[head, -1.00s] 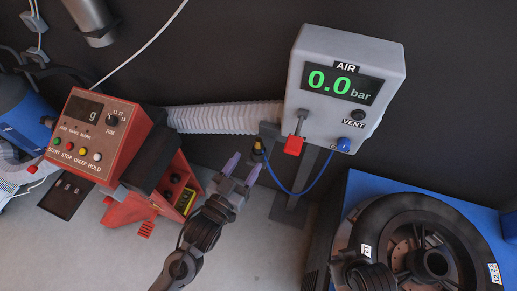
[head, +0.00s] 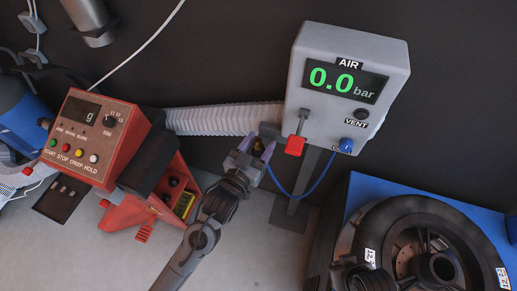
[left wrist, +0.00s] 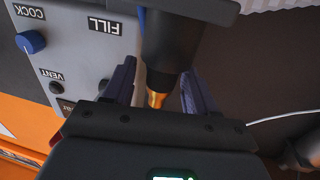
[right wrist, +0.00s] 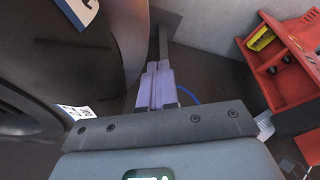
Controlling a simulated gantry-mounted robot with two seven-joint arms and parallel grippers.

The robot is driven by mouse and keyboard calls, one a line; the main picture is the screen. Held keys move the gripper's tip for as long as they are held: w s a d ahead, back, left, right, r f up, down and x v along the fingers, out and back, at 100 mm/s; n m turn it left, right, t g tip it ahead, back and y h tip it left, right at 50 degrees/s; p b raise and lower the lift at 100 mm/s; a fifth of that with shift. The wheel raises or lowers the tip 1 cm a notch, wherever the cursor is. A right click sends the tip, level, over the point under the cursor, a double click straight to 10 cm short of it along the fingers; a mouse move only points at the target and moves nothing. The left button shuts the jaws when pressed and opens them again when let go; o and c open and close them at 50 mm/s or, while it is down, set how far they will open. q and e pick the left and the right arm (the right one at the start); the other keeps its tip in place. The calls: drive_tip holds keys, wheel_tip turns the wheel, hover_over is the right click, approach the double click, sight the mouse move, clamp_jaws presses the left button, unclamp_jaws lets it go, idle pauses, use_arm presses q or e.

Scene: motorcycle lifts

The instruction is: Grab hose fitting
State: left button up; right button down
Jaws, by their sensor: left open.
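The hose fitting (left wrist: 170,45) shows in the left wrist view as a black cylinder with a brass tip, hanging under a dark holder. My left gripper (head: 256,150) is open, with one finger on either side of the fitting's lower end. In the left wrist view the fingers (left wrist: 160,90) stand apart from it, with gaps on both sides. In the head view the fitting is mostly hidden between the fingers. My right gripper (right wrist: 157,85) is shut and empty in the right wrist view, pointing toward a grey post.
The grey air box (head: 346,75) reads 0.0 bar and has a red lever (head: 295,146). A blue hose (head: 310,185) loops below it. A red control unit (head: 100,140) stands left. A wheel (head: 415,250) on a blue base is at lower right.

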use_arm(q)
clamp_jaws()
